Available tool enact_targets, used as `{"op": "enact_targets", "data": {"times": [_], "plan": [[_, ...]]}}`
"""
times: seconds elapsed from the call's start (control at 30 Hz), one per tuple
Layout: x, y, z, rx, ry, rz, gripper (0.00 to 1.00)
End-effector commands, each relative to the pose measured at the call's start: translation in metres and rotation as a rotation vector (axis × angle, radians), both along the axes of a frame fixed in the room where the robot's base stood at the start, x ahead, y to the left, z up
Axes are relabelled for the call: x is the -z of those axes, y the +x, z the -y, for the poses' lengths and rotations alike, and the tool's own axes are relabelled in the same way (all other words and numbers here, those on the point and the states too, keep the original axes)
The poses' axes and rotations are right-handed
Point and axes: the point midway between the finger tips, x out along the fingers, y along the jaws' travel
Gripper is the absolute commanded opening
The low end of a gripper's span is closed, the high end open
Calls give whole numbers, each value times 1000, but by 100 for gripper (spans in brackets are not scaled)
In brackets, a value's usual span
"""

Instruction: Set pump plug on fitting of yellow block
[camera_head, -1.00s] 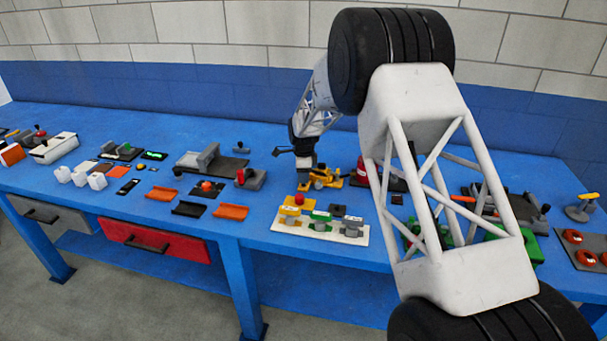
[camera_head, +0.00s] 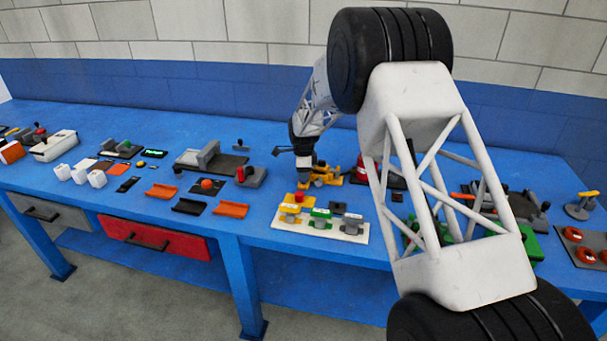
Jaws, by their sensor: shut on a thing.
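My gripper (camera_head: 303,181) points down at mid-table, behind the white plate (camera_head: 358,240). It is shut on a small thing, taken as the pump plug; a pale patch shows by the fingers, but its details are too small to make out. The yellow block (camera_head: 294,198) sits at the left end of the white plate, with a red-orange piece on top and a grey round part with a pale label in front. My gripper is above and just behind this block, apart from it. The block's fitting cannot be told clearly.
A green block (camera_head: 320,212) and grey blocks (camera_head: 351,218) share the plate. A yellow device (camera_head: 325,177) stands close to the right of my gripper. A grey block with a red top (camera_head: 250,176) stands to the left. Blue table is clear between them.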

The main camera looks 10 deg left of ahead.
Motion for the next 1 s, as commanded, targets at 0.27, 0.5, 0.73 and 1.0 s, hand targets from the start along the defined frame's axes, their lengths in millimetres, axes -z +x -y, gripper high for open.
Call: {"op": "enact_targets", "data": {"times": [0.27,0.5,0.73,1.0], "plan": [[6,0,0,0,0,0,11],[8,0,0,0,0,0,11],[8,0,0,0,0,0,11],[8,0,0,0,0,0,11]]}}
